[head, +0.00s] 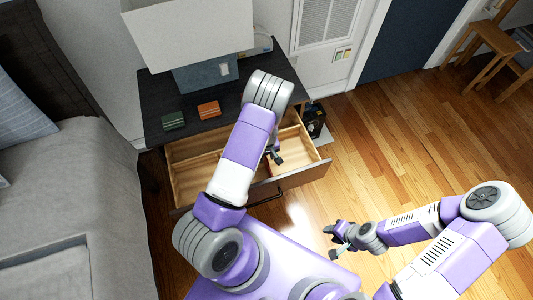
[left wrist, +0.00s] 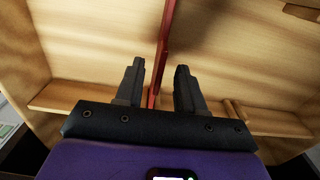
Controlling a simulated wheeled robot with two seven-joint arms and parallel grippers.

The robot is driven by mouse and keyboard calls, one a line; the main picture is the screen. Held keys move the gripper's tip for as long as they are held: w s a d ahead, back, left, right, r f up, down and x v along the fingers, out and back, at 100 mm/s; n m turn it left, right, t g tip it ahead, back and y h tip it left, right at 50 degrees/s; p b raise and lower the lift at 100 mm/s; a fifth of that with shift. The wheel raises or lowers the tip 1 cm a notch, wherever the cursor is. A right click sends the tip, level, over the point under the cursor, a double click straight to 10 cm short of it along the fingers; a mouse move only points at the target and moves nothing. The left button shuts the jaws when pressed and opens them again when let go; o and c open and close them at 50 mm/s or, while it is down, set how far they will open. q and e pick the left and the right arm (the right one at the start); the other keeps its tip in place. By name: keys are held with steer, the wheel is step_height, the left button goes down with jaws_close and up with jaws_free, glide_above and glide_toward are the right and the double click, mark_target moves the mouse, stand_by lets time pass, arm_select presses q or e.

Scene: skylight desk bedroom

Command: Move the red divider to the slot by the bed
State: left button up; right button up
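The red divider (left wrist: 165,45) stands as a thin upright strip inside the drawer in the left wrist view. My left gripper (left wrist: 155,85) is open, with one finger on each side of the divider and gaps between them. The bed (head: 60,205) is at the left. My right gripper (head: 333,241) is open and empty above the floor, right of the drawer.
The dark nightstand (head: 160,100) carries a lamp (head: 190,30), a green box (head: 173,121) and an orange box (head: 209,110). Wooden slot strips (left wrist: 60,97) line the drawer.

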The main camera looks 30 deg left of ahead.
mark_target(266, 160)
arm_select(q)
step_height(266, 160, down, 4)
steer(key=shift+f+b, duration=0.1)
steer(key=shift+b, duration=0.4)
steer(key=shift+c, duration=0.4)
jaws_close()
steer(key=shift+r+p, duration=3.4)
steer(key=shift+r, duration=0.9)
